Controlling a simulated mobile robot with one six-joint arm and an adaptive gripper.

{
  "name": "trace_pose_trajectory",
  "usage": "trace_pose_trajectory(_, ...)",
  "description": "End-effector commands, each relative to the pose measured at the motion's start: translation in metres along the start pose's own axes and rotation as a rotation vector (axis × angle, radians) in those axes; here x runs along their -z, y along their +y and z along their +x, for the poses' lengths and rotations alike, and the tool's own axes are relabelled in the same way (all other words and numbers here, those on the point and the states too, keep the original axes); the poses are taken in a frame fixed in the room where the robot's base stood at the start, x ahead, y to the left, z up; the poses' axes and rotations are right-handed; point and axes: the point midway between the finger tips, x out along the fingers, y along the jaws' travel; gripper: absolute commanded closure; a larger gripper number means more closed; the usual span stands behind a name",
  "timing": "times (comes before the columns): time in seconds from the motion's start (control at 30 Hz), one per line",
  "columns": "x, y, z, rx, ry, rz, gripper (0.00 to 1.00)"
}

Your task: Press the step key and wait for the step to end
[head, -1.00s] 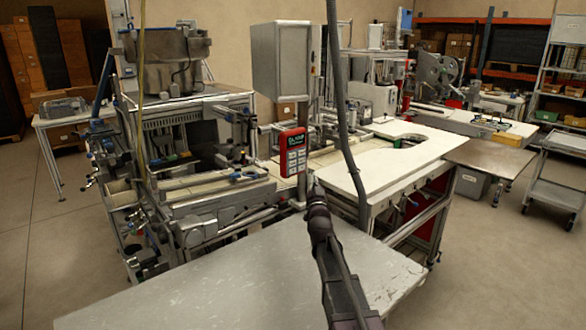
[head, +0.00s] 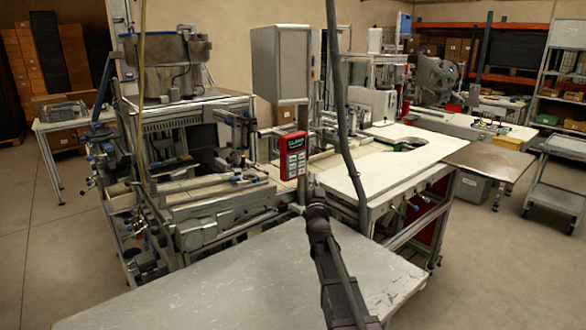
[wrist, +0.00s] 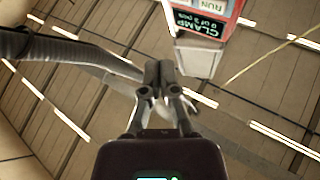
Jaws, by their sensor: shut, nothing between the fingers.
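A red control box (head: 293,155) with a small dark screen and several pale keys stands upright on a grey post at the machine's front edge. My gripper (head: 315,190) is shut and empty, just below and to the right of the box in the head view. In the wrist view the shut fingertips (wrist: 158,72) are together, and the box (wrist: 208,22) is cut off by the top edge. Its screen there reads upside down, with "CLAMP", "of 2 pcs" and "RUN" legible. A gap shows between fingertips and box there.
A grey cabinet (head: 278,65) stands behind the box. A dark hanging cable (head: 345,130) runs down close to my arm. A bare grey table (head: 225,280) lies in front, and a white worktop (head: 375,170) extends to the right. The machine (head: 185,150) fills the left.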

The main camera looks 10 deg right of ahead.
Motion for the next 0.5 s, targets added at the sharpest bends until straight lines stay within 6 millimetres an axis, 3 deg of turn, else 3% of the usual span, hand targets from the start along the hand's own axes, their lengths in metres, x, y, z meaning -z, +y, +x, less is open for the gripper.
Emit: trace_pose_trajectory(0.5, -0.026, -0.025, 0.036, 0.001, 0.000, 0.000, 1.00)
